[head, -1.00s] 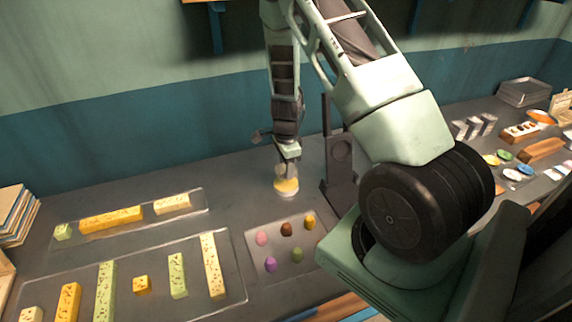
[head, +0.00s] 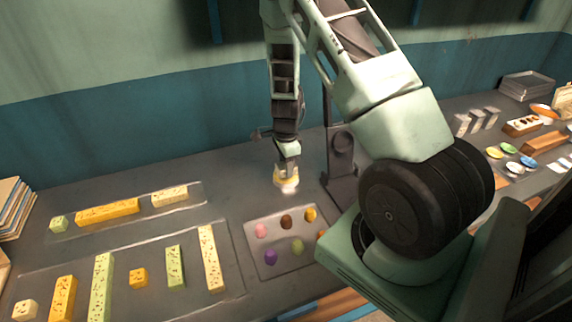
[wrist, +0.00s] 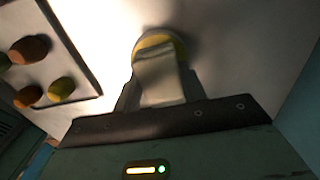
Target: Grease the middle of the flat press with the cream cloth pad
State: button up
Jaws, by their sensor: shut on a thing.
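My gripper (head: 287,171) points down over a small round container (head: 287,187) with a pale rim. In the wrist view my gripper (wrist: 160,95) is shut on the cream cloth pad (wrist: 160,78). The pad's far end overlaps the container's yellow contents (wrist: 155,41); I cannot tell how deep it reaches. A dark upright stand with a round plate (head: 341,146), likely the flat press, stands right of the container. Its lower part is partly hidden by my arm.
A tray of coloured egg-shaped pieces (head: 252,225) lies in front of the container. Trays of yellow and green bars (head: 231,300) lie to the left. Small plates and blocks (head: 521,125) are at the right. Bare counter (head: 235,184) lies left of the container.

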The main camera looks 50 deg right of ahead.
jog(key=shift+f+b, duration=0.4)
jog(key=shift+f, duration=0.2)
dwell(1.2)
jog(key=shift+r, duration=0.1)
notch_tip(320, 180, up, 7)
jog(key=p, duration=0.6)
dwell(1.1)
